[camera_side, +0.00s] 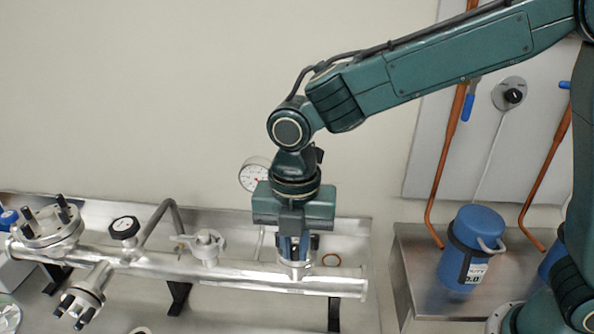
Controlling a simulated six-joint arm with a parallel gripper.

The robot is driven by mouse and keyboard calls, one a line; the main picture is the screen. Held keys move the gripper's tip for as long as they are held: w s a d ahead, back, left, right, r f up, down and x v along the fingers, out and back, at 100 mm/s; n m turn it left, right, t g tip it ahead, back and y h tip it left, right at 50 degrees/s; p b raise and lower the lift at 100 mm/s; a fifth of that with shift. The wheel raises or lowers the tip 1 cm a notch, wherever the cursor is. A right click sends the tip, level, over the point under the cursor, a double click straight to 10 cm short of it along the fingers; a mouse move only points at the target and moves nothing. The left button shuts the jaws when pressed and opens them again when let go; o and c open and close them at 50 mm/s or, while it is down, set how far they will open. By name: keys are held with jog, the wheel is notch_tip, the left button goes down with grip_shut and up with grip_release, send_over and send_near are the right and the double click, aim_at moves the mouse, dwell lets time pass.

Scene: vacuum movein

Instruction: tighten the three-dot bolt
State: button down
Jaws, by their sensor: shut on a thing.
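My gripper (296,258) points straight down over the right part of a silvery pipe (240,278). Its jaws are shut on a part at a short upright port on the pipe. The jaws hide most of that part, so I cannot tell what it is. A round flange (46,228) at the far left has dark upright bolts (62,206). A smaller flange (85,292) below it also has dark bolts (68,302) on its face. The dots on the bolts are too small to see, so I cannot tell which is the three-dot bolt.
A white dial gauge (253,175) is behind my wrist. A blue canister (472,246) stands on the right bench.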

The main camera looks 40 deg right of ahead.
aim_at(295, 247)
jog(key=m, duration=0.4)
jog(key=shift+m, duration=0.3)
jog(key=m, duration=0.4)
jog(key=shift+m, duration=0.3)
jog(key=c, duration=1.4)
grip_release()
jog(key=shift+c, duration=0.2)
notch_tip(295, 247, up, 14)
jog(key=shift+f, duration=0.1)
